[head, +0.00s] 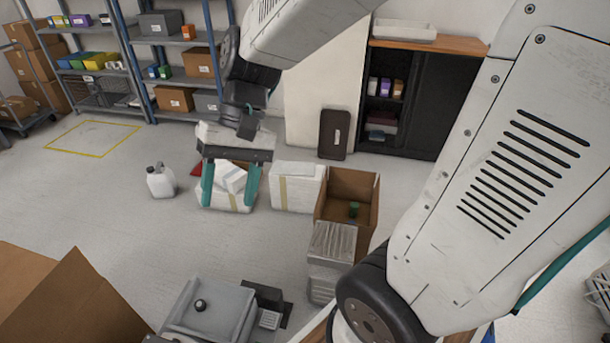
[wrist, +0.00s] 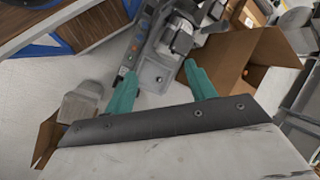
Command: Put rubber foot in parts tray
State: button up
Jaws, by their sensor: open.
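My gripper (head: 230,203) hangs in the middle left of the head view, its two teal fingers apart with nothing held between them. The wrist view shows the same open fingers (wrist: 160,92). A small black round thing (head: 200,305) sits on a grey, box-like surface (head: 225,298) at the bottom of the head view; I cannot tell whether it is the rubber foot or a knob. No parts tray can be told for sure; a shallow white tray (head: 405,29) lies on the cabinet at the back. In the wrist view, grey machinery (wrist: 178,35) shows beyond the fingers.
White boxes (head: 297,187) stand on the floor behind and right of the gripper. An open cardboard box (head: 345,182) holds something green. A white jug (head: 160,181) stands to the left. Shelves (head: 180,42) line the back. Open floor lies at the left.

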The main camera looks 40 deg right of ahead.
jog(key=s+d+r+n+t+h, duration=0.2)
jog(key=s+d+r+t+h, duration=0.1)
jog(key=s+d, duration=0.4)
jog(key=s+r+h, duration=0.1)
jog(key=s+h, duration=0.1)
jog(key=s, duration=0.1)
jog(key=shift+d+r+n, duration=0.15)
jog(key=shift+d+n, duration=0.05)
jog(key=shift+n, duration=0.1)
